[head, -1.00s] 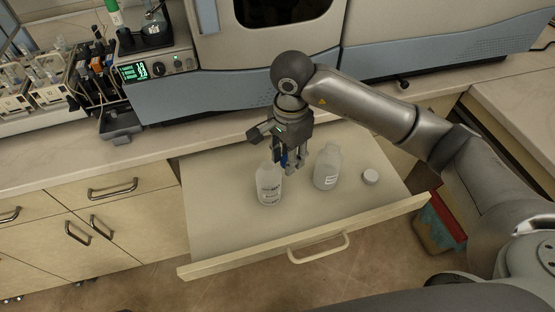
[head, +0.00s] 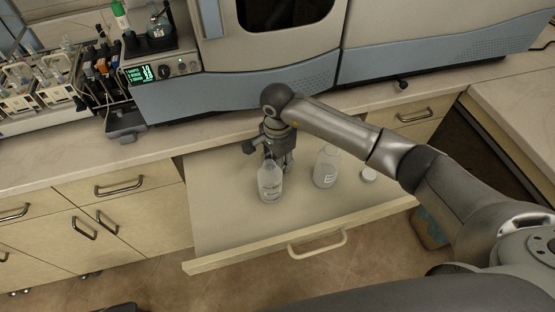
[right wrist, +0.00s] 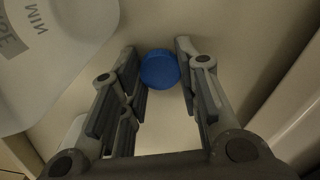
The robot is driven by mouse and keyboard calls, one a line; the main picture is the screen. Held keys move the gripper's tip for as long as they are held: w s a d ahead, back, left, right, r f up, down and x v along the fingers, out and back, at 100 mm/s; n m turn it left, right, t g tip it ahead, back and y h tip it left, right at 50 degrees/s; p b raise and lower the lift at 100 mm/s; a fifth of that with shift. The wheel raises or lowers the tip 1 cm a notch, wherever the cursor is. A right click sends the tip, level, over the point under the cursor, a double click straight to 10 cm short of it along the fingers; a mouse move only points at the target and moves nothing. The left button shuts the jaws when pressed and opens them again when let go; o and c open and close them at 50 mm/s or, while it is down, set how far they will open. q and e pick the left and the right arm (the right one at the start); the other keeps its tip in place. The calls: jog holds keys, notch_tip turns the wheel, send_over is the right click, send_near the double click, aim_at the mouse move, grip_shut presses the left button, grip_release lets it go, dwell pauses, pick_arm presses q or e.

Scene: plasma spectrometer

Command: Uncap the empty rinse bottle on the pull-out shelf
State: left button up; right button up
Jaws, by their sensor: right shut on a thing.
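The rinse bottle (head: 270,184), translucent with a dark-printed label, stands upright on the pull-out shelf (head: 235,232); no cap shows on its neck. Its labelled side fills the upper left of the right wrist view (right wrist: 50,45). My right gripper (head: 286,168) is low over the shelf, just behind and right of this bottle. In the right wrist view its fingers are shut on a blue cap (right wrist: 160,70), apart from the bottle, with the pale shelf behind it. In the head view the cap is not clearly visible. My left gripper is not in view.
The front of the shelf is clear. The spectrometer (head: 270,75) stands on the counter behind, with a rack of vials (head: 38,82) at left.

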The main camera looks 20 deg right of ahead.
jog(key=shift+f, duration=0.1)
jog(key=shift+f+b, duration=0.1)
jog(key=shift+b, duration=0.2)
jog(key=o, duration=1.1)
jog(key=shift+r+p, duration=0.35)
jog(key=shift+p, duration=0.05)
notch_tip(320, 180, up, 12)
jog(key=b, duration=0.3)
jog(key=shift+f, duration=0.1)
